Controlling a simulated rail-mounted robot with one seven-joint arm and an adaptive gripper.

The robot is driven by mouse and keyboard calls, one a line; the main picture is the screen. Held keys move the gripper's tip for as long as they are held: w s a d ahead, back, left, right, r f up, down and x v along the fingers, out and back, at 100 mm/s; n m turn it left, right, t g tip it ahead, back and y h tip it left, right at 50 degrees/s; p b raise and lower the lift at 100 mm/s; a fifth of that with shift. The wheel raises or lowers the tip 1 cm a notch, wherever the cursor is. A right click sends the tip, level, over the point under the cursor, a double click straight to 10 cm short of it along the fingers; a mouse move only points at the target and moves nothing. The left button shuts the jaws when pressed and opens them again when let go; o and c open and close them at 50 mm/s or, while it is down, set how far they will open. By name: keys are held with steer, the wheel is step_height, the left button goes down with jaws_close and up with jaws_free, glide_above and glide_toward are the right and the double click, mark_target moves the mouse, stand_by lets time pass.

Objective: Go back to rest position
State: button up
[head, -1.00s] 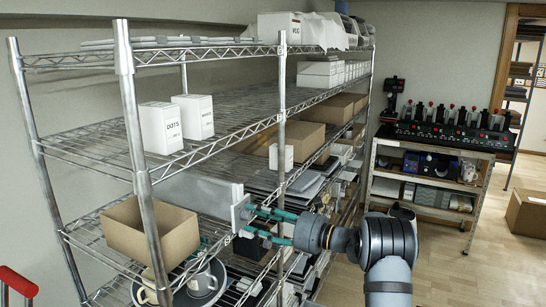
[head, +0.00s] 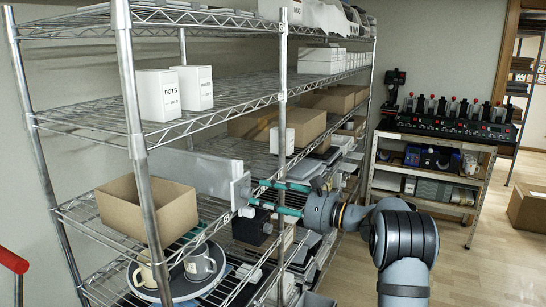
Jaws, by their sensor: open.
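My gripper (head: 252,200) shows at the front of the wire rack's (head: 285,125) middle level, with its two teal fingers spread apart, one above the other. The fingers point left toward the end of a pale grey, flat-sided object (head: 205,173) on that level. I cannot tell whether they touch it. No held item shows between the fingers. My arm reaches in from the lower right.
An open cardboard box (head: 145,215) sits left on the same level. Mugs (head: 200,263) stand on a round tray (head: 182,291) below it. White boxes (head: 157,95) are above. A machine bench (head: 445,135) stands back right.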

steer(key=b+v, duration=0.2)
steer(key=v, duration=0.4)
steer(key=shift+d, duration=0.2)
steer(key=shift+s, duration=0.1)
